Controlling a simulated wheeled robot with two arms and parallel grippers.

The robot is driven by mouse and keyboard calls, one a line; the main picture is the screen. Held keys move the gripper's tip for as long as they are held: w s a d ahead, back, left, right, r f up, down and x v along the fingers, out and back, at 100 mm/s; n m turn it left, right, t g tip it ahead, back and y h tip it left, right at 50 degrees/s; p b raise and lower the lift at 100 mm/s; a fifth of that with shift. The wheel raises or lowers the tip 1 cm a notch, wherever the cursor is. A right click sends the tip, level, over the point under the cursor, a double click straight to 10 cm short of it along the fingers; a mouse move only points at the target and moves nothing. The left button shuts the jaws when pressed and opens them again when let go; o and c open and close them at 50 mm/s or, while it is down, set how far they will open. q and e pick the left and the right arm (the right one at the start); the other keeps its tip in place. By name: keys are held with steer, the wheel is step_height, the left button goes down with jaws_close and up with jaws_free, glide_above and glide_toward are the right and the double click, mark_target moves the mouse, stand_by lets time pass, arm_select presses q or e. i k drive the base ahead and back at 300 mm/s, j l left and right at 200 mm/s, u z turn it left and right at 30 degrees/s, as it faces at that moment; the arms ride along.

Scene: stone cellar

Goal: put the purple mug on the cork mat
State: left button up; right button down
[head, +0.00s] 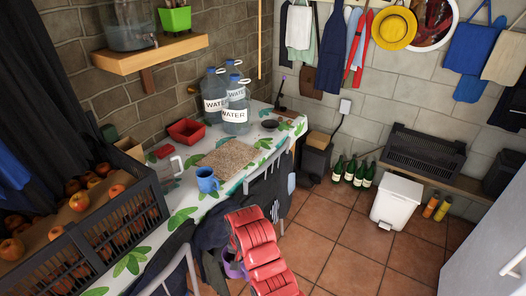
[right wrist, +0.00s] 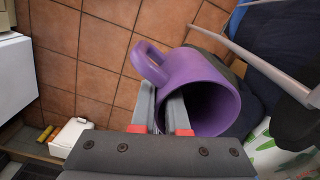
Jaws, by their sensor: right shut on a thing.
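The purple mug (right wrist: 205,85) fills the middle of the right wrist view, tilted, with its mouth facing the camera. My right gripper (right wrist: 163,100) is shut on the mug's wall near the handle, with one finger inside the mouth. In the head view a bit of the purple mug (head: 235,269) shows beside my red arm, which hides most of it and the gripper. The mug is off the table, near its front edge by the chairs. The cork mat (head: 226,156) lies flat on the table, farther back, with its top clear. My left gripper is not in view.
A blue mug (head: 207,181) stands at the mat's near left corner. A red bowl (head: 186,131) and water bottles (head: 236,112) stand behind the mat. A black crate of apples (head: 105,225) takes the table's left part. Chairs (head: 268,190) line the front edge.

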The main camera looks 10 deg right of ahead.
mark_target(232, 163)
steer(key=i+l+z, duration=0.2)
steer(key=z, duration=0.25)
steer(key=i+l+z, duration=0.1)
steer(key=i+z, duration=0.55)
steer(key=z, duration=0.3)
steer(key=i+l+u, duration=0.1)
steer(key=i, duration=0.6)
steer(key=u, duration=0.45)
steer(key=i+l+u, duration=0.1)
steer(key=u, duration=0.4)
steer(key=l+u, duration=0.2)
steer(key=u, duration=0.25)
